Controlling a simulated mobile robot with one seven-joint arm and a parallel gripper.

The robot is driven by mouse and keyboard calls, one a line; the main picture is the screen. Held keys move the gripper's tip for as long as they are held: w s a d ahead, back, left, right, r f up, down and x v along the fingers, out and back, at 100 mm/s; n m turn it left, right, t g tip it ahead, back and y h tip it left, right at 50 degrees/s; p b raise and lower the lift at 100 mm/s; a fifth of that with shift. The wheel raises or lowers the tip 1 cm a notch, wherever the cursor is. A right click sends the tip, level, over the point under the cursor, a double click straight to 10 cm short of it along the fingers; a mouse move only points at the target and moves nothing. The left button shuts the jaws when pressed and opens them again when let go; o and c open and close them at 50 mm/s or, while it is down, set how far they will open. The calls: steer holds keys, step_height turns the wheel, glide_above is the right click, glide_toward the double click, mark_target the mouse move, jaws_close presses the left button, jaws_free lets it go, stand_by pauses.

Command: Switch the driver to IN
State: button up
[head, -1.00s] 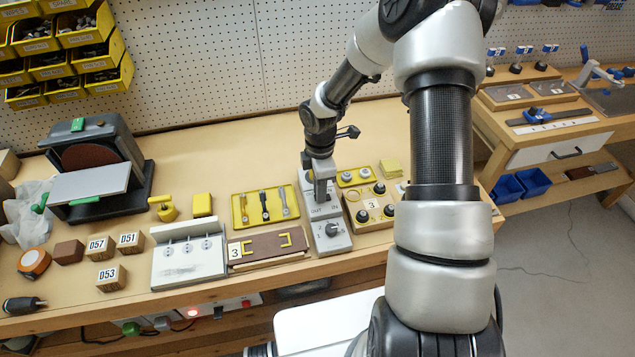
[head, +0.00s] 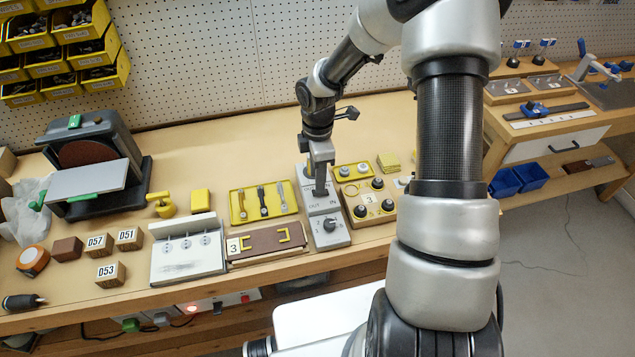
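The driver is a grey switch panel (head: 325,207) near the bench's front, with OUT marked on the left and IN on the right. A dial knob (head: 328,225) sits on the panel's near part. My gripper (head: 320,192) points down over the panel, just behind the OUT and IN marks. A dark upright piece shows at its tips; I cannot tell whether it is the switch lever or a fingertip. The fingers are seen edge-on, so their gap and any contact are hidden. The switch's position cannot be made out.
A yellow tray of tools (head: 263,203) stands left of the panel and a knob board (head: 368,196) stands close on its right. A brown board with yellow handles (head: 266,242) lies at front left. The bench behind is mostly clear.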

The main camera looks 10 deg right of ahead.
step_height(320, 180, up, 13)
steer(key=shift+r+p, duration=0.2)
steer(key=shift+p, duration=0.1)
